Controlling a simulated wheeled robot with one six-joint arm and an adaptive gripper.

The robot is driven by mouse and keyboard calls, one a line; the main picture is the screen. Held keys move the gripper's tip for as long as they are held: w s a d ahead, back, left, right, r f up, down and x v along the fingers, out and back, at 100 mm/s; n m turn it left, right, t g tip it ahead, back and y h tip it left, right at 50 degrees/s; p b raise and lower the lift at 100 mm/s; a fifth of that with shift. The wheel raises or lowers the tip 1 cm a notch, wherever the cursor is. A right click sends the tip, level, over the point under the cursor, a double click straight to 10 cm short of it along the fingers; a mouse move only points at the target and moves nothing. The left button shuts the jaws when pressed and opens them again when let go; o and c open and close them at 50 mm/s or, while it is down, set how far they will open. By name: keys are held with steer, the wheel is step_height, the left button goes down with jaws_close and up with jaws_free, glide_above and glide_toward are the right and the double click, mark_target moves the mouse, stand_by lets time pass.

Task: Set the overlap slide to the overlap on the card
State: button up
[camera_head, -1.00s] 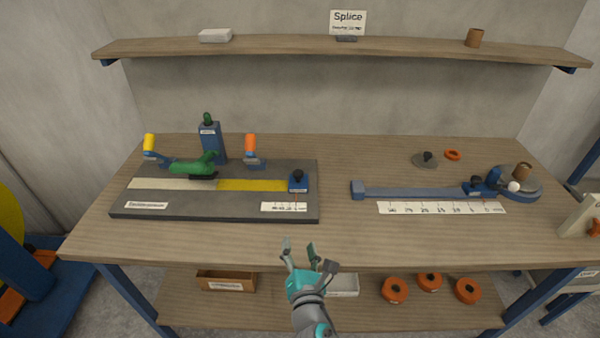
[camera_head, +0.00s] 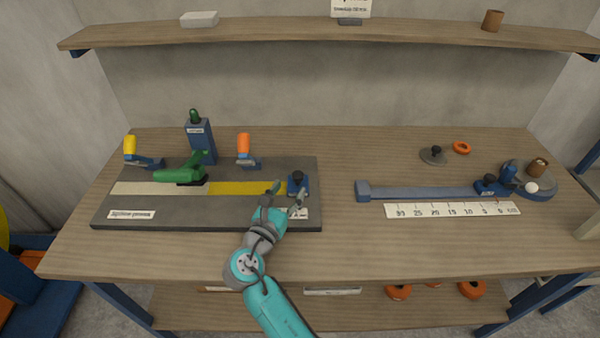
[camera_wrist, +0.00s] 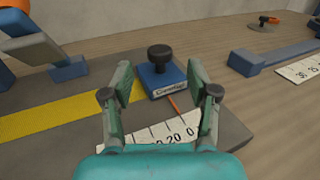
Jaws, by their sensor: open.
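The overlap slide is a blue block with a black knob (camera_head: 298,182), at the right end of the yellow strip on the dark grey board (camera_head: 215,217). It also shows in the wrist view (camera_wrist: 161,75), ahead of and between my fingertips, apart from them. A thin orange pointer on it reaches a white printed scale (camera_wrist: 165,134), near the 0 end. My gripper (camera_head: 286,190) is open and empty over the board, just in front of the slide. The card (camera_head: 350,8) on the upper shelf is cut off at the top, and its text is too small to read.
A green tool (camera_head: 180,174) and a yellow strip (camera_head: 245,188) lie on the board. Orange-handled (camera_head: 243,146) and yellow-handled (camera_head: 131,148) clamps stand behind. A blue rail (camera_head: 420,192) with a scale is at right. The wooden bench between board and rail is clear.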

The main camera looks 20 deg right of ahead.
mark_target(296, 178)
steer(key=x, duration=0.7)
jaws_close()
